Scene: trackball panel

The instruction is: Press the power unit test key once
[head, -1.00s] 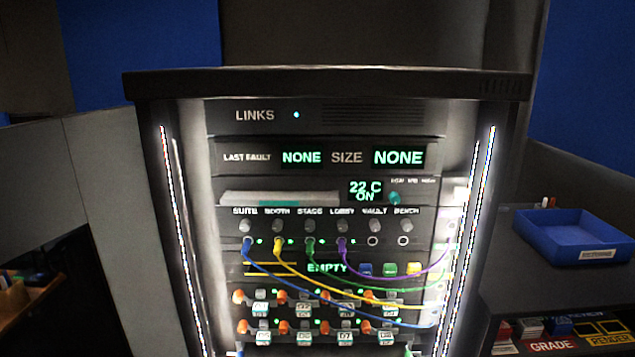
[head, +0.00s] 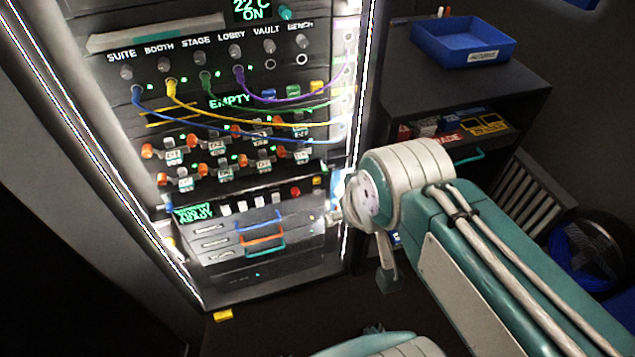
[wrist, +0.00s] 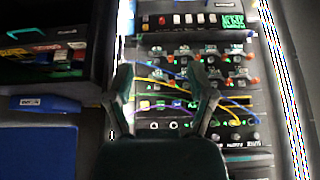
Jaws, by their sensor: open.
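A strip low on the rack, likely the power unit, has a green display (head: 193,212), several pale keys (head: 243,205), a red button (head: 295,191) and a yellow one (head: 317,181). Labels are too small to tell which is the test key. In the wrist view the rack appears upside down, with the pale keys (wrist: 188,18), red button (wrist: 162,20) and green display (wrist: 233,20) at the top. My gripper (wrist: 163,76) is open and empty, its fingers apart over the picture of the rack. In the head view my arm's wrist largely hides it.
Coloured cables (head: 255,118) arc across the rack above the strip. Below it are drawers with blue and orange handles (head: 262,238). A shelf with a blue tray (head: 465,40) stands at the right. A dark round bin (head: 590,245) is at the far right.

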